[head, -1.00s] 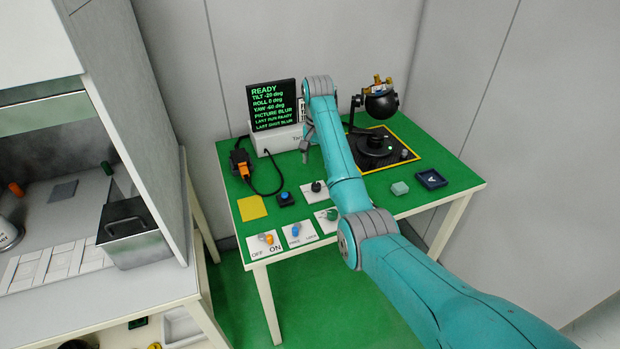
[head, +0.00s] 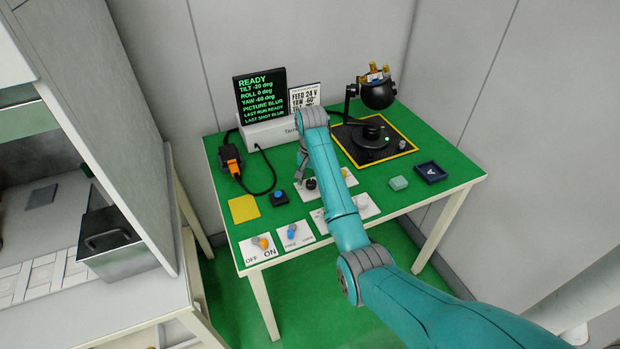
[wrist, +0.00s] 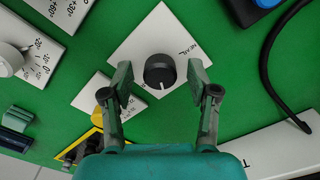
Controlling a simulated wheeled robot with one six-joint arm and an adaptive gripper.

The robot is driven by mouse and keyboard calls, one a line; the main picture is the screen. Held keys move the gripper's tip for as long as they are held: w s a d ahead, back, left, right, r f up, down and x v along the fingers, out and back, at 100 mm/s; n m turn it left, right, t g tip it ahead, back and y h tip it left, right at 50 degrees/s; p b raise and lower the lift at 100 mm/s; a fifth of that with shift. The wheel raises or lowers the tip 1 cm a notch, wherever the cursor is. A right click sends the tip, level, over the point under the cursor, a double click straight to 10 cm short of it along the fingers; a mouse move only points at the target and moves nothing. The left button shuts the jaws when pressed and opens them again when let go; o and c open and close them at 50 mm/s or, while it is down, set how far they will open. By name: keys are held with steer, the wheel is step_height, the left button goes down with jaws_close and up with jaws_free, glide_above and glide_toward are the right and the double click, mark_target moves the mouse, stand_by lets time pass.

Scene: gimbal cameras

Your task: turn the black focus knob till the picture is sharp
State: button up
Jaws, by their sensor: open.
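The black focus knob (wrist: 159,71) stands on a white plate (wrist: 158,28) with small lettering, seen in the wrist view. My gripper (wrist: 160,85) is open, with one finger on each side of the knob and a gap to it on both sides. In the head view the knob (head: 310,183) shows just below my gripper (head: 300,172). The display (head: 261,101) reads READY, TILT -20 deg, ROLL 0 deg, YAW -60 deg, PICTURE BLUR and LAST SHOT BLUR. The gimbal camera (head: 378,92) stands on a black base at the back right.
On the green table (head: 420,205) are a blue button (head: 279,197), a yellow pad (head: 243,208), switch plates at the front, a pale green block (head: 398,183) and a dark blue tray (head: 430,172). A black cable (wrist: 265,70) curves on the right in the wrist view.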

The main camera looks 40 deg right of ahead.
jaws_close()
stand_by(0.4)
steer(key=shift+n, duration=2.8)
jaws_free()
